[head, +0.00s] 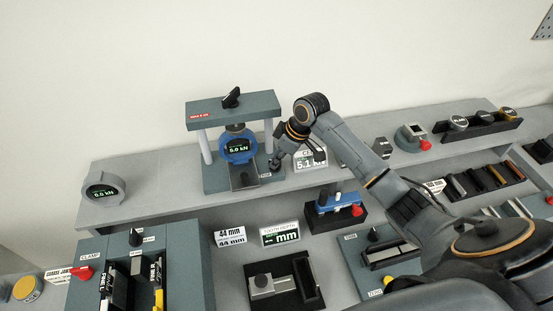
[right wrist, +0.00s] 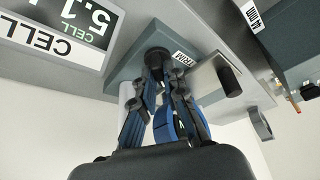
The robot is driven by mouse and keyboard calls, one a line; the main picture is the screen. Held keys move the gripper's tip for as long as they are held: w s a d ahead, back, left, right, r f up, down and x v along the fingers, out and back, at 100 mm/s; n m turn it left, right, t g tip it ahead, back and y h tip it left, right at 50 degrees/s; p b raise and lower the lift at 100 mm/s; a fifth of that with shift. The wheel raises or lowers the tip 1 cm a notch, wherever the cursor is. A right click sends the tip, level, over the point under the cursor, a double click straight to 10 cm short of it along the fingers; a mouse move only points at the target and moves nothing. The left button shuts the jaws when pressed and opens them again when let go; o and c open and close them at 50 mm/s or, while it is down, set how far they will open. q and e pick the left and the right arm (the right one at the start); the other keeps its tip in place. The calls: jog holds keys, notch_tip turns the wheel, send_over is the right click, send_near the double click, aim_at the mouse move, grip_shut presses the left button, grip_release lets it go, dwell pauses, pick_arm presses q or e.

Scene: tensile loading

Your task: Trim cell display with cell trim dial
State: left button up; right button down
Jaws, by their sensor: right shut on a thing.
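The load frame (head: 236,108) is a teal press with pale posts on the back shelf. Its blue round cell carries the cell display (head: 239,146), green digits that look like 5.0 or 6.0 kN. A card (head: 308,162) beside it reads 5.1 kN, partly hidden by my arm; it also shows in the right wrist view (right wrist: 85,30). My right gripper (head: 275,161) is at the frame base's right corner. In the right wrist view its blue-padded fingers (right wrist: 160,78) are shut on the dark trim dial (right wrist: 156,57), next to a TRIM label. My left gripper is out of view.
A grey round gauge (head: 104,187) stands at the shelf's left. A clamp unit (head: 135,270) is front left. Trays of parts (head: 481,124) line the right.

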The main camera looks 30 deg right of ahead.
jog(key=shift+w+d+r+n+g+y+b, duration=0.15)
jog(key=shift+n+g+y, duration=0.15)
jog(key=shift+n, duration=0.8)
jog(key=shift+w+a+f+n+g+y+b, duration=0.1)
jog(key=shift+n+g+y+b, duration=0.15)
jog(key=shift+n, duration=0.85)
jog(key=shift+r, duration=0.1)
jog(key=c, duration=1.4)
grip_release()
jog(key=shift+s, duration=0.1)
jog(key=v, duration=1.2)
